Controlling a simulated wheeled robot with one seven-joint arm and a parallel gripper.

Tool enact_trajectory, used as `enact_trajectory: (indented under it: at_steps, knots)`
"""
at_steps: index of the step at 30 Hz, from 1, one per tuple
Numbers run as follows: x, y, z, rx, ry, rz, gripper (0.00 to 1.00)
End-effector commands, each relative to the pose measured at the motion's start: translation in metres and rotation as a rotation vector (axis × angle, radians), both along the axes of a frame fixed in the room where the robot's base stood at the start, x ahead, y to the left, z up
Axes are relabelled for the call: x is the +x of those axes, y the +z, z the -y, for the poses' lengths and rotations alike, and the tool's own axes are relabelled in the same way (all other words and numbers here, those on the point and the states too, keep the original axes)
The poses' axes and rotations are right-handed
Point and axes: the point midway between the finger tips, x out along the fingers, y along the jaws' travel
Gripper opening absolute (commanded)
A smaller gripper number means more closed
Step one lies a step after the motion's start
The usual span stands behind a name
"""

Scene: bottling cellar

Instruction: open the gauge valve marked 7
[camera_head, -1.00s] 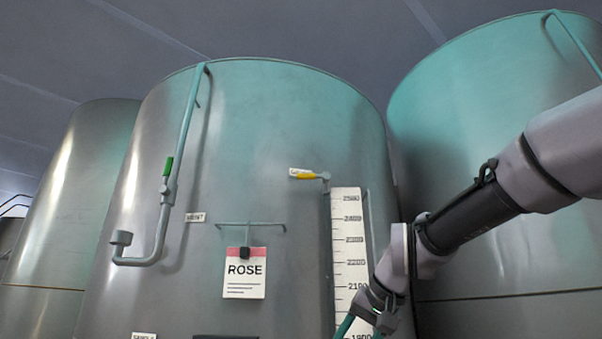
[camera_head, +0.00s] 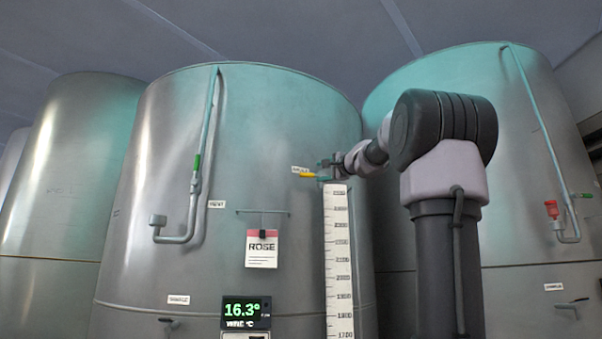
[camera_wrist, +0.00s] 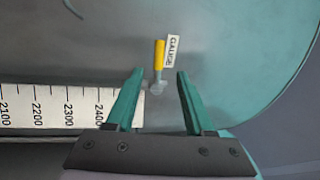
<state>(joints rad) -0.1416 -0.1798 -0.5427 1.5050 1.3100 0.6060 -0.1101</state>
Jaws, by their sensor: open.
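The gauge valve (camera_head: 308,176) has a yellow lever and sits at the top of the white level scale on the middle tank. A small tag lies beside it; in the wrist view it reads GAUGE, and no number 7 can be read. In the wrist view the yellow lever (camera_wrist: 160,54) points up, away from the pivot, beyond and between my fingertips. My gripper (camera_head: 322,170) is at the valve's right side. The wrist view shows its two green fingers (camera_wrist: 160,75) apart, with nothing clasped between them.
The middle tank (camera_head: 150,270) carries a ROSE card (camera_head: 262,249), a display reading 16.3° (camera_head: 245,311), a level scale (camera_head: 338,265) and a vent pipe (camera_head: 207,130) with a green handle. Another tank (camera_head: 520,220) stands at the right, behind my arm.

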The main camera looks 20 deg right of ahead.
Motion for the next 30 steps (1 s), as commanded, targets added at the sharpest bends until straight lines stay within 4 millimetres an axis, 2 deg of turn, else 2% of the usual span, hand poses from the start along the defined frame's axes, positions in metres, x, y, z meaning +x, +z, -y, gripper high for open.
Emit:
enact_trajectory:
  at_steps: [9,15,21,30]
  knots:
    - [0.056,0.008,-0.008,-0.004,0.000,-0.004,0.53]
    - [0.085,0.014,-0.011,-0.004,0.001,-0.004,0.53]
    - [0.099,0.017,-0.013,-0.003,0.001,-0.003,0.53]
    - [0.100,0.017,-0.013,-0.002,0.002,-0.002,0.53]
